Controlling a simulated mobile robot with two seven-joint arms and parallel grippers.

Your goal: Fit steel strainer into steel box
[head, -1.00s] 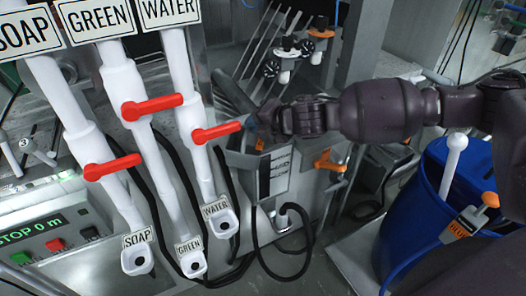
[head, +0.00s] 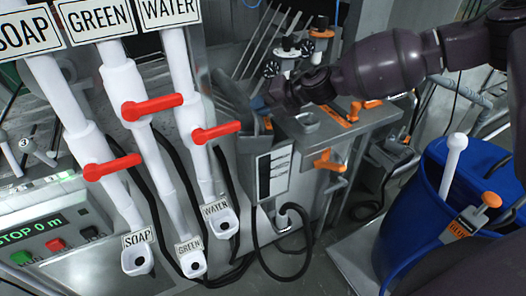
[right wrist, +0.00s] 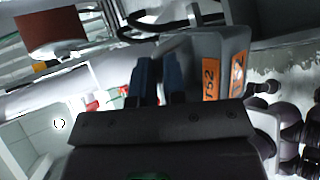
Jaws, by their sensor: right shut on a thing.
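My right gripper (head: 260,103) is over the machine in the head view, its blue fingertips beside a grey metal piece (head: 231,90) that looks like the steel strainer. It is shut on this piece, which stands tilted above a grey housing. In the right wrist view, the blue fingers (right wrist: 158,78) lie beside a grey metal body (right wrist: 205,50) with orange labels. I cannot tell if that body is strainer or box. The likely steel box (head: 268,145) is below the gripper, its opening partly hidden. My left gripper is out of view.
White pipes with red valve handles (head: 152,107) stand close on the left. A blue barrel (head: 410,215) stands at right. A black cable hangs below the housing.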

